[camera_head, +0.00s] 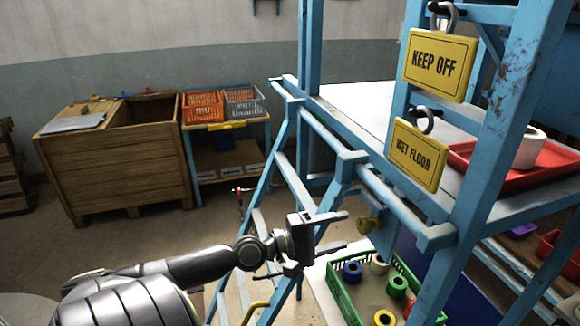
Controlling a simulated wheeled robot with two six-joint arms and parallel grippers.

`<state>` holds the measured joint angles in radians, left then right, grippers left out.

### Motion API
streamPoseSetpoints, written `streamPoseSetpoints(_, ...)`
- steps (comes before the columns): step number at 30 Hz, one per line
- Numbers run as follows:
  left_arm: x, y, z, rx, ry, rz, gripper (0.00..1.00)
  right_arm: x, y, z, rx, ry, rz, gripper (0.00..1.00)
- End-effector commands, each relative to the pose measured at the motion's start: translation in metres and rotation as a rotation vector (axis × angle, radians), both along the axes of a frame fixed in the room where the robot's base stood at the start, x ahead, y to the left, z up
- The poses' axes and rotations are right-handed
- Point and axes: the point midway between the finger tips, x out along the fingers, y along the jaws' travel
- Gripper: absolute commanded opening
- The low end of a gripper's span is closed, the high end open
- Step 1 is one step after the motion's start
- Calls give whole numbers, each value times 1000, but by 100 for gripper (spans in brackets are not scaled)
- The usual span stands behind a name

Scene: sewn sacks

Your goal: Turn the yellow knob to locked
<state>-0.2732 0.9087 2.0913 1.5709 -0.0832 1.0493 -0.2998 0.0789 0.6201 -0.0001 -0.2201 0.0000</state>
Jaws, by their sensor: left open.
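I cannot tell the exact depth gap. My right gripper is not in view.
A blue rack has a long rail (330,138) above the gripper. Yellow signs (437,64) and (417,154) hang on hooks. A green crate (345,300) with several spools stands below. A red tray (555,168) is at right. A wooden chest (120,165) stands behind; the floor before it is clear.

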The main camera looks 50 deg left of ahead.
Motion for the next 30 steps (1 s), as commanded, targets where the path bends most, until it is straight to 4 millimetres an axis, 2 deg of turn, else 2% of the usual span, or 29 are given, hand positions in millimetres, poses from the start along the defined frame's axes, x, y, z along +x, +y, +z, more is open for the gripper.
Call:
streamPoseSetpoints(1,-5,2,-5,6,1,-3,59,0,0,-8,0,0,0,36)
streamPoseSetpoints(7,-20,6,-5,5,6,-5,59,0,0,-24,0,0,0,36)
streamPoseSetpoints(15,-33,17,-4,12,5,10,59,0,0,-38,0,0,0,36)
streamPoseSetpoints(24,-46,17,-4,2,6,-5,59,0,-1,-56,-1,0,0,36)
streamPoseSetpoints(30,-66,27,0,4,9,3,59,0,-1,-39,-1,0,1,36)
